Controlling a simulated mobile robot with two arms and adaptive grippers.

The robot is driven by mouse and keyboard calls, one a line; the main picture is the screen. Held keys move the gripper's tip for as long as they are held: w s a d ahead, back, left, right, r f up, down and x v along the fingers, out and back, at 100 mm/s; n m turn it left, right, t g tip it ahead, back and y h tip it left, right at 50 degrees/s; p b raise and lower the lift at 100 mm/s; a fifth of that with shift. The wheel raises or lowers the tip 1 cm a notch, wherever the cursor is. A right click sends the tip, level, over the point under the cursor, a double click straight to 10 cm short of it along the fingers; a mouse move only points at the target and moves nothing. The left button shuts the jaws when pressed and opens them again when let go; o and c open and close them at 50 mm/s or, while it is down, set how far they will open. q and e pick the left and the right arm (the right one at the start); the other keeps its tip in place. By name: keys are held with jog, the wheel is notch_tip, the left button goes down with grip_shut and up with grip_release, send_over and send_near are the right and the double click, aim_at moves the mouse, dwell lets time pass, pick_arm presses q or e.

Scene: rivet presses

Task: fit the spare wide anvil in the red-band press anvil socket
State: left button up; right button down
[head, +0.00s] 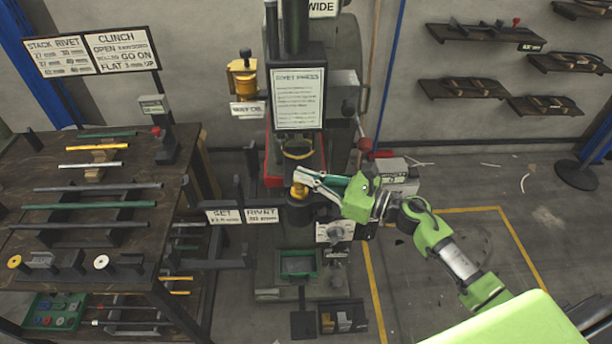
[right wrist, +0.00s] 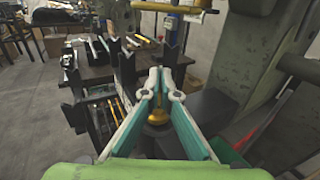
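The rivet press (head: 299,60) stands in the middle of the head view, with a red band (head: 274,181) across its body. A dark round anvil seat (head: 301,213) is at its front. A small brass-coloured piece, apparently the wide anvil (head: 299,191), is upright just above or in this seat; I cannot tell which. My right gripper (head: 304,179) reaches in from the right with its fingers nearly together at this piece. In the right wrist view the brass piece (right wrist: 158,117) shows between the converging fingers (right wrist: 162,88), which seem shut on it. My left gripper is out of view.
A dark workbench (head: 100,225) with rods and small parts stands at left. A green tray (head: 299,263) sits low on the press. The floor at right is mostly clear.

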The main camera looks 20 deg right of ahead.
jog(key=c, duration=2.2)
grip_release()
jog(key=shift+c, duration=0.2)
jog(key=shift+o, duration=0.3)
jog(key=v, duration=1.2)
jog(key=shift+r, duration=0.1)
